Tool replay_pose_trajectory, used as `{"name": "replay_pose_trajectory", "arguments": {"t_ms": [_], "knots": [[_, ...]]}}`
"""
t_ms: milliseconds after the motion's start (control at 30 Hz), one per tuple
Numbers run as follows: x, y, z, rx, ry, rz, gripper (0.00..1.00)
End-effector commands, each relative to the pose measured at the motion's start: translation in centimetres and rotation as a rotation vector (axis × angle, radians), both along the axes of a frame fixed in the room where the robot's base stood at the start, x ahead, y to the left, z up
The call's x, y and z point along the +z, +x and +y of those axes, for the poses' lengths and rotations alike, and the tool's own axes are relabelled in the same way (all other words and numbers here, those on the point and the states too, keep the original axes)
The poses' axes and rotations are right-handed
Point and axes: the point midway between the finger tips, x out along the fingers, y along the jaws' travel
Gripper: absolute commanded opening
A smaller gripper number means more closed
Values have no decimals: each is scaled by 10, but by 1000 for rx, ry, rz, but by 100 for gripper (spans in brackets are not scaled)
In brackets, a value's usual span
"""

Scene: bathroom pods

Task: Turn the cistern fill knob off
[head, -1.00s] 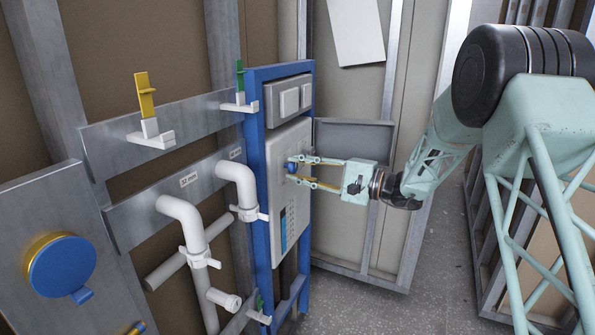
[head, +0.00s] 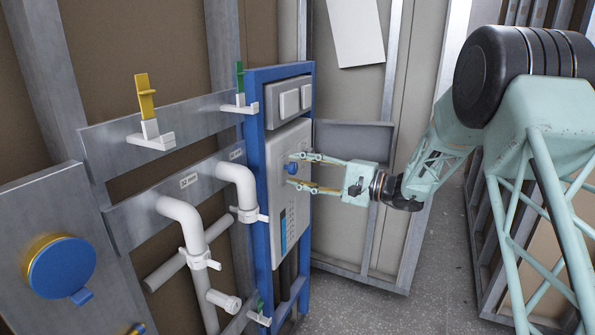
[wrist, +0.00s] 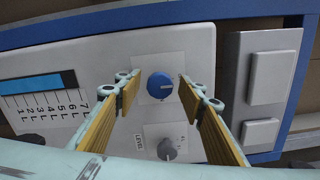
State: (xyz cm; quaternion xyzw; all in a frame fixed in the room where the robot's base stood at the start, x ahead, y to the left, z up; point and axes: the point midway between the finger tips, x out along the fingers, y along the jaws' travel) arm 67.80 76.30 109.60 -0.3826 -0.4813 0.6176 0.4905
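A round blue knob (head: 292,168) with a white pointer mark sits on the white cistern panel (head: 275,160). In the wrist view the blue knob (wrist: 160,86) lies between my two fingertips, with a gap on each side, and its mark points right. No label on it is readable, so I cannot confirm its function. My gripper (head: 299,170) is open, its fingers spread either side of the knob, and it holds nothing. A grey knob (wrist: 167,149) labelled LEVEL is nearer the palm side in the wrist view.
Flush buttons (head: 290,102) sit above the panel in the blue frame (head: 255,155). A blue litre scale (wrist: 40,84) is on the panel. White pipes (head: 240,180) and metal rails stand to the left. Open floor (head: 440,240) lies at the right.

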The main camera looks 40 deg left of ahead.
Motion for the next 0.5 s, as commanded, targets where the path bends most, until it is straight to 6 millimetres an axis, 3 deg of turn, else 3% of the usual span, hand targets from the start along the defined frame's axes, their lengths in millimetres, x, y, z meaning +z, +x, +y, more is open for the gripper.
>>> {"name": "replay_pose_trajectory", "arguments": {"t_ms": [267,500], "knots": [[1,6,-21,-2,0,0,37],[0,13,-53,-3,0,1,37]]}}
